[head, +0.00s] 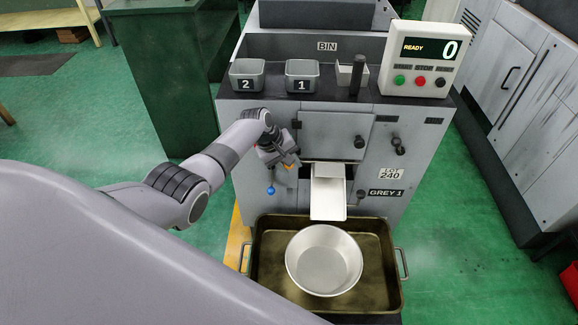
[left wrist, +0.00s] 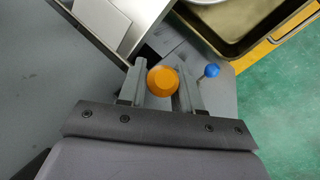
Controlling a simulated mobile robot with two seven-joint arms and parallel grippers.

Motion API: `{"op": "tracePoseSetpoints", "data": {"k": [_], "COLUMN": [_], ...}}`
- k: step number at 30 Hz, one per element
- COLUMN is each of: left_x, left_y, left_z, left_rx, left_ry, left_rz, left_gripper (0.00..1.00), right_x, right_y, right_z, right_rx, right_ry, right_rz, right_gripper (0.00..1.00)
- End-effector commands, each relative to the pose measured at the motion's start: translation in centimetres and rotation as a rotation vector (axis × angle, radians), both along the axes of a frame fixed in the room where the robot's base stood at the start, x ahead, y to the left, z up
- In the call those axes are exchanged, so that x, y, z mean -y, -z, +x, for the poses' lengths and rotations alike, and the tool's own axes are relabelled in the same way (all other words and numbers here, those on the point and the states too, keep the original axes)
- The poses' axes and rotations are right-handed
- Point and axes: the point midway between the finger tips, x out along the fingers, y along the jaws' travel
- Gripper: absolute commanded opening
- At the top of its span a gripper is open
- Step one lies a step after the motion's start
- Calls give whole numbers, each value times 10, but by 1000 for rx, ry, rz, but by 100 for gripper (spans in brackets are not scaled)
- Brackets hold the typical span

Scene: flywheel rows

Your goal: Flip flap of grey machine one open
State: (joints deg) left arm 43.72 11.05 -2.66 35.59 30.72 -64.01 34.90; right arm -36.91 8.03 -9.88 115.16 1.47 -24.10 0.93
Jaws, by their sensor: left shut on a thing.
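Grey machine one (head: 385,150), labelled GREY 1, stands ahead in the head view. A silver chute (head: 328,195) comes out of its front, and it also shows at the top left of the left wrist view (left wrist: 100,18). My left gripper (head: 286,166) is beside the chute, on its left. In the left wrist view its two fingers (left wrist: 160,88) are shut on a round orange knob (left wrist: 162,80). A blue ball knob (left wrist: 211,71) is just outside the right finger; it also shows in the head view (head: 271,190). I cannot tell which part is the flap. My right gripper is out of view.
A brass-coloured tray (head: 262,270) with a round silver pan (head: 323,260) is below the chute. Bins marked 2 (head: 247,75) and 1 (head: 302,76) stand on the machine top. A display (head: 425,58) reads READY 0.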

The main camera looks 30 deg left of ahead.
Motion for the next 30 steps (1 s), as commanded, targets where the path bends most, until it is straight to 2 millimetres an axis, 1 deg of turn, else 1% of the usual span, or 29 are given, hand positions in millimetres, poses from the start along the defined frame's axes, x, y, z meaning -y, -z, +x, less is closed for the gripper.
{"op": "tracePoseSetpoints", "data": {"k": [6,17,18,19,20,27,30], "left_x": [-1,-1,-1,-1,-1,-1,-1], "left_y": [-1,-2,-2,-2,-2,-1,-4], "left_z": [1,2,2,2,2,1,1], "left_rx": [-19,-21,-20,-20,-20,-21,-21], "left_ry": [-2,-3,-3,-3,-3,-2,-1], "left_rz": [-10,-12,-11,-11,-11,-11,-10], "left_gripper": [0,0,37,47,54,54,54], "right_x": [-3,0,0,0,0,1,1], "right_y": [2,2,2,2,2,2,0], "right_z": [0,0,0,0,0,1,1], "right_rx": [-2,0,0,-1,-1,0,0], "right_ry": [-6,-10,-11,-11,-10,-8,-8], "right_rz": [4,-4,-4,-5,-5,-6,-6], "right_gripper": [43,43,43,43,43,43,43]}}
